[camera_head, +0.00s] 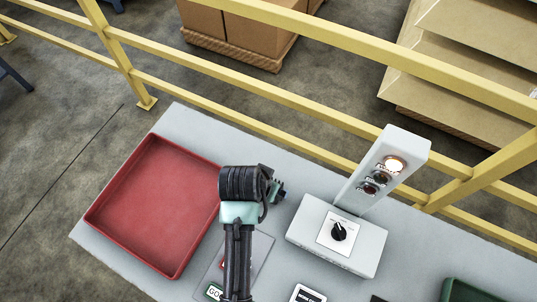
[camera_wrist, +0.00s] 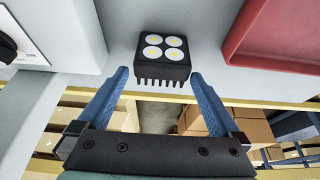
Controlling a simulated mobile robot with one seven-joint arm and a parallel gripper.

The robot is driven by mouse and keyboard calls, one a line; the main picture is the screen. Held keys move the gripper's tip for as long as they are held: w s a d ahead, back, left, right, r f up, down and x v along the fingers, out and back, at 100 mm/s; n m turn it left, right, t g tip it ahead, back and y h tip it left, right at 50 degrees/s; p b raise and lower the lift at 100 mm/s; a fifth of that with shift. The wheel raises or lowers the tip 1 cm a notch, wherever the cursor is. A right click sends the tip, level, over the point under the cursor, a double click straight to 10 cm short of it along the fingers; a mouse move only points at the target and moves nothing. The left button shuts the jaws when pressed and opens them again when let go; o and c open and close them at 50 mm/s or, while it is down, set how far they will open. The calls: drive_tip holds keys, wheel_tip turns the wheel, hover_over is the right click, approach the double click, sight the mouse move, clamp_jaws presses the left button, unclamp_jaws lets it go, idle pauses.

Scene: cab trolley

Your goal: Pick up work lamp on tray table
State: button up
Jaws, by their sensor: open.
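The work lamp (camera_wrist: 163,60) is a small black block with four round white and yellow LEDs and a row of fins. In the wrist view it sits on the grey table (camera_wrist: 215,70), close to the table's edge. My gripper (camera_wrist: 158,77) is open, with one blue finger to each side of the lamp's finned end; I cannot tell whether they touch it. In the head view my gripper (camera_head: 277,189) is mostly behind my wrist, over the table (camera_head: 180,118), and the lamp is hidden there.
A red tray (camera_head: 155,205) lies left of my arm. A grey control box (camera_head: 338,235) with a black knob and an upright lamp panel (camera_head: 388,165) stands to the right. A yellow railing (camera_head: 255,95) runs behind the table. A green tray (camera_head: 470,292) shows at bottom right.

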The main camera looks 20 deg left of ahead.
drive_tip(key=shift+p+x, duration=0.3)
drive_tip(key=shift+x, duration=2.4)
drive_tip(key=shift+a, duration=0.1)
drive_tip(key=shift+w+r, duration=0.1)
drive_tip(key=c, duration=1.5)
